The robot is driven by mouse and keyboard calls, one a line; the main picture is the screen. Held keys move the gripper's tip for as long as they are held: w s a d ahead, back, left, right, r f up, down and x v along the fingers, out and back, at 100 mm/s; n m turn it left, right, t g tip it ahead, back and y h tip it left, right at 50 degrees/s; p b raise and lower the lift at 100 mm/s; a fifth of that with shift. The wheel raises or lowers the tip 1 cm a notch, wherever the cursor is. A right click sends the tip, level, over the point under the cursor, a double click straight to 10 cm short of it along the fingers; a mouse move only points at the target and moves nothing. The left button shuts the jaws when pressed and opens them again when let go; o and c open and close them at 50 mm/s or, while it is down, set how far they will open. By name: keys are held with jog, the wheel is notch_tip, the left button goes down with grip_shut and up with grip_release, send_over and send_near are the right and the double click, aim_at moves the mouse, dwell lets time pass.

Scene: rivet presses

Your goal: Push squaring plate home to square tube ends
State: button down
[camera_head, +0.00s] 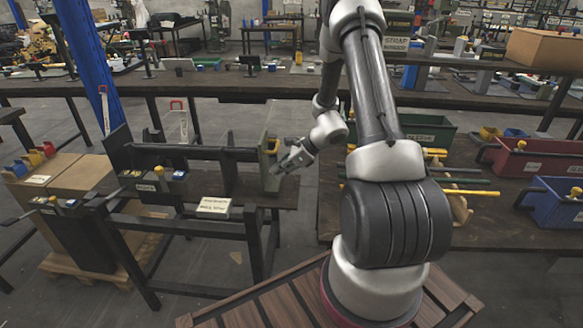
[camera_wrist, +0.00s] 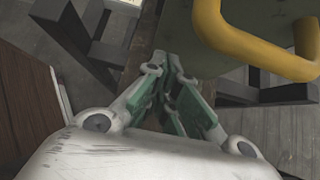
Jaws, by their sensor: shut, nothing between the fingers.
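The squaring plate (camera_head: 268,163) is an olive-green upright plate at the right end of the dark bench frame in the head view. In the wrist view its green face (camera_wrist: 276,16) and a thick yellow handle (camera_wrist: 240,45) fill the upper right. My gripper (camera_head: 280,167) is just right of the plate in the head view. Its fingers, with green pads, are closed and empty in the wrist view (camera_wrist: 168,62). The fingertips are left of the yellow handle; I cannot tell whether they touch the plate. Dark tubes (camera_head: 205,152) run leftward from the plate.
The table (camera_head: 465,210) to the right holds a green bin (camera_head: 428,130), a red bin (camera_head: 535,158), a blue bin (camera_head: 556,201) and several coloured rods. Floor shows between bench and table.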

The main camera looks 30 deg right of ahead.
aim_at(264, 167)
jog(key=shift+w+a, duration=0.45)
jog(key=shift+a, duration=0.2)
jog(key=w+a, duration=0.1)
jog(key=a, duration=0.1)
jog(key=w+a, duration=0.1)
jog(key=a, duration=0.1)
jog(key=shift+w, duration=0.35)
jog(key=s+d, duration=0.1)
jog(key=d, duration=0.1)
jog(key=s+d, duration=0.1)
jog(key=d, duration=0.1)
jog(key=shift+s+d+r, duration=0.1)
jog(key=shift+s+r, duration=0.2)
jog(key=shift+r, duration=0.05)
jog(key=v, duration=0.9)
